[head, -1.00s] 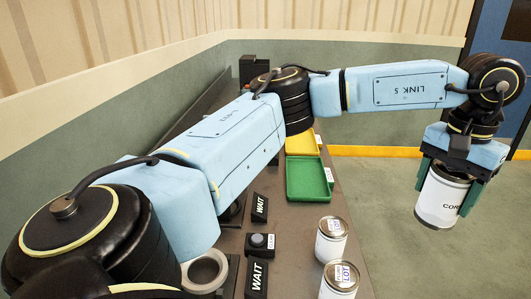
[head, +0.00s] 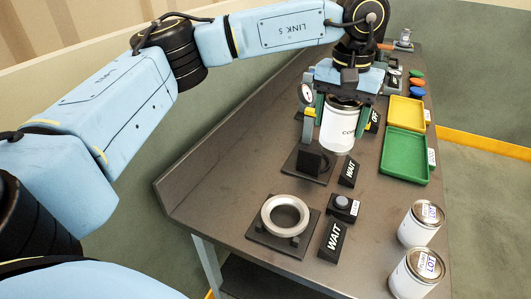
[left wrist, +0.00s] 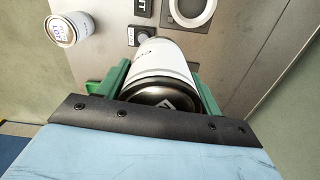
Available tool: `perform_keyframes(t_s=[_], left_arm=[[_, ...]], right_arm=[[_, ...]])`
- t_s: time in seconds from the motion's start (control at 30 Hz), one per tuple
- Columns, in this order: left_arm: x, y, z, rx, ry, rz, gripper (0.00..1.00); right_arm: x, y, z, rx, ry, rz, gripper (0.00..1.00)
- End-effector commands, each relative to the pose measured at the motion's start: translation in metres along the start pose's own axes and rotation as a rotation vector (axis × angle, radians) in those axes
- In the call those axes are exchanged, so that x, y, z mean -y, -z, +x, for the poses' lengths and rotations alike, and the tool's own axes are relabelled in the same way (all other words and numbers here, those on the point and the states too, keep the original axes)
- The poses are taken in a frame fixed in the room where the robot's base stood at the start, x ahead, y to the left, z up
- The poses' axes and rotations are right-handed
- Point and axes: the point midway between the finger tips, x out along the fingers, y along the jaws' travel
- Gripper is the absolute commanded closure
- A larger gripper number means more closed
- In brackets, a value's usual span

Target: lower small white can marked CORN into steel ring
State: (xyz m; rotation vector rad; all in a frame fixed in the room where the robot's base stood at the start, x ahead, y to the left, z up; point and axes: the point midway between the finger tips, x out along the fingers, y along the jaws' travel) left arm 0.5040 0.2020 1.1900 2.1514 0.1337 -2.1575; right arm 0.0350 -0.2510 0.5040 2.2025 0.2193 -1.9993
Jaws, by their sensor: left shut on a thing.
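The white can marked CORN (head: 341,128) is held upright by my left gripper (head: 338,118), above the bench and behind the steel ring in the head view. Its green fingers close on the can's sides. The left wrist view shows the can (left wrist: 160,68) between the green fingers (left wrist: 163,85), dark end toward the camera. The steel ring (head: 285,215) lies on a dark square base near the bench's front edge, empty and clear of the can. It also shows in the left wrist view (left wrist: 192,10). My right gripper is not in view.
Two white cans marked LOT (head: 421,223) stand at the bench's front right. A green tray (head: 405,157) and yellow tray (head: 406,111) line the right side.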

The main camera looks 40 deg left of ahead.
Motion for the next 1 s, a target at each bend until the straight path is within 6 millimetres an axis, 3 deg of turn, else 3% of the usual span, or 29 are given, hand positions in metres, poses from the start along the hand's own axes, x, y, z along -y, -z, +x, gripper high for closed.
perform_keyframes(t_s=[0.47, 1.0], left_arm=[[0.02, -0.019, 0.043, 0.021, 0.0, -1.016, 0.7], [0.049, -0.064, 0.081, 0.011, 0.006, -2.236, 0.7]], right_arm=[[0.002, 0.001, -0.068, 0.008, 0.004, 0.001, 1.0], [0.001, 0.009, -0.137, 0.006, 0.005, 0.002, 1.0]])
